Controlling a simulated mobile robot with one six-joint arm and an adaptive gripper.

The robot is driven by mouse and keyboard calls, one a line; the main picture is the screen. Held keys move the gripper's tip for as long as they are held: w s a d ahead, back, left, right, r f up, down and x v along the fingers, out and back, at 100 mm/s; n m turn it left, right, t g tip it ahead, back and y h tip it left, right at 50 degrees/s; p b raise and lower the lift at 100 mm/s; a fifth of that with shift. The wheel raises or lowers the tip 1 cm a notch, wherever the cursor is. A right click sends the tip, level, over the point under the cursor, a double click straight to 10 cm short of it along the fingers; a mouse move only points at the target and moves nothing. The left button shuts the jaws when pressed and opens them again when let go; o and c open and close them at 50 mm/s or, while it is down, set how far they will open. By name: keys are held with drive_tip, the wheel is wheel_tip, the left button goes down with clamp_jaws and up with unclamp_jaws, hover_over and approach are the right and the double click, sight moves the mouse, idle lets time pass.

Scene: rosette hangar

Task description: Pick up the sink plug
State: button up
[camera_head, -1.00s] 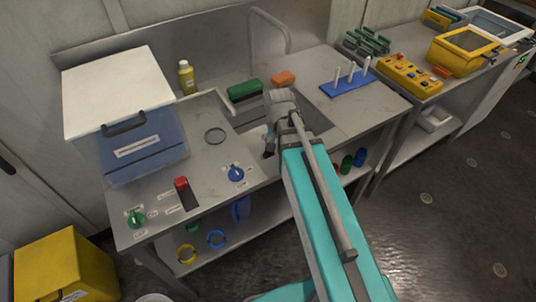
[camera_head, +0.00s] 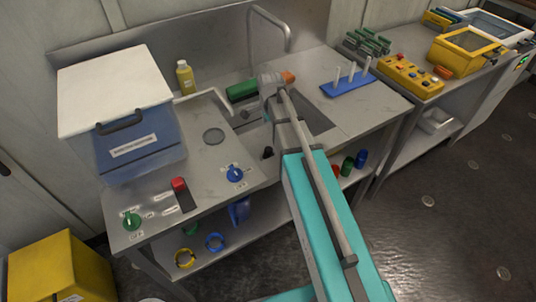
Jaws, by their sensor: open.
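A small black object (camera_head: 268,153), which looks like the sink plug, is at the front edge of the sink basin (camera_head: 312,118), just left of my forearm. It is too small to make out well. My gripper (camera_head: 246,114) is over the left part of the basin, beyond the black object and apart from it. It is open, with no object visible in it; my wrist hides part of it. My arm covers much of the basin.
A tall faucet (camera_head: 289,32) rises behind the sink. A green brush or block (camera_head: 241,91) and an orange block (camera_head: 288,77) lie at its back edge. A blue peg rack (camera_head: 347,86) stands right.

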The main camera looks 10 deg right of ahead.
sight(269, 149)
drive_tip(key=shift+f, duration=0.15)
wheel_tip(269, 149, down, 8)
drive_tip(key=b, duration=0.8)
drive_tip(key=shift+f+b, duration=0.2)
drive_tip(key=shift+b, duration=0.1)
idle(0.4)
drive_tip(key=shift+a+f+b, duration=0.2)
drive_tip(key=shift+f+b, duration=2.4)
drive_tip(key=shift+b, duration=0.05)
drive_tip(key=c, duration=1.2)
drive_tip(key=shift+c, duration=0.2)
